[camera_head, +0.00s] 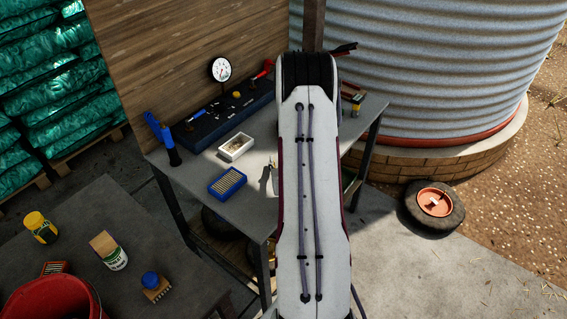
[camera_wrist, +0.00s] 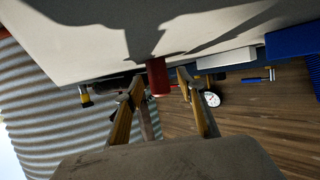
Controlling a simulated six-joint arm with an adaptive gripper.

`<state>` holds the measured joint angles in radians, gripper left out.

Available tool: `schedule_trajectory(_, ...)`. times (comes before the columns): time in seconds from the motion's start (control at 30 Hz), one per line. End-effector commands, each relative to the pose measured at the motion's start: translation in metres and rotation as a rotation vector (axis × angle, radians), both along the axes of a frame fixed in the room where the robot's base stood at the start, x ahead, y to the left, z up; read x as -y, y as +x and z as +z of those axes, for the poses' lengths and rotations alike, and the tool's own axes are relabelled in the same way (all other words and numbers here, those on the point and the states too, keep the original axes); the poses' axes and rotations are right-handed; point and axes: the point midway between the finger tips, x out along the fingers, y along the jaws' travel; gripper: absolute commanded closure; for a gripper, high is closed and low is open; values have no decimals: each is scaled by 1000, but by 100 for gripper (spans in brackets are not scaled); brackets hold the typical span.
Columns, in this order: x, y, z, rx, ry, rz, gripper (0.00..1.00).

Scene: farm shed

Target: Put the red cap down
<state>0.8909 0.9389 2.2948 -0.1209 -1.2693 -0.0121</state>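In the wrist view the picture is turned over, with the grey bench top (camera_wrist: 90,40) at the top. The red cap (camera_wrist: 157,78), a small red cylinder, is upright between my gripper's fingertips (camera_wrist: 159,84). A gap shows on each side of it, so my gripper looks open around the cap and not closed on it. The cap's end appears to meet the bench top, where the gripper's shadow falls. In the head view, my arm hides the cap and most of the gripper.
On the bench are a white tray (camera_head: 236,147), a blue box (camera_head: 227,184), a dial gauge (camera_head: 220,69) on a dark rack, and a blue-handled tool (camera_head: 160,135). A wooden wall stands behind. Bare bench shows around the tray and box.

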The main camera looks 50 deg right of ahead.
Motion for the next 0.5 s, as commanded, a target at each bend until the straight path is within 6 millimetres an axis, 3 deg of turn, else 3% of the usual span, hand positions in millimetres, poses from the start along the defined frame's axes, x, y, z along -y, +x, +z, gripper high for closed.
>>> schedule_trajectory(0.17,0,0,0,0,0,0,64)
schedule_trajectory(0.27,0,0,0,0,0,0,90)
schedule_trajectory(0.3,0,0,0,0,0,0,93)
schedule_trajectory(0.5,0,0,0,0,0,0,96)
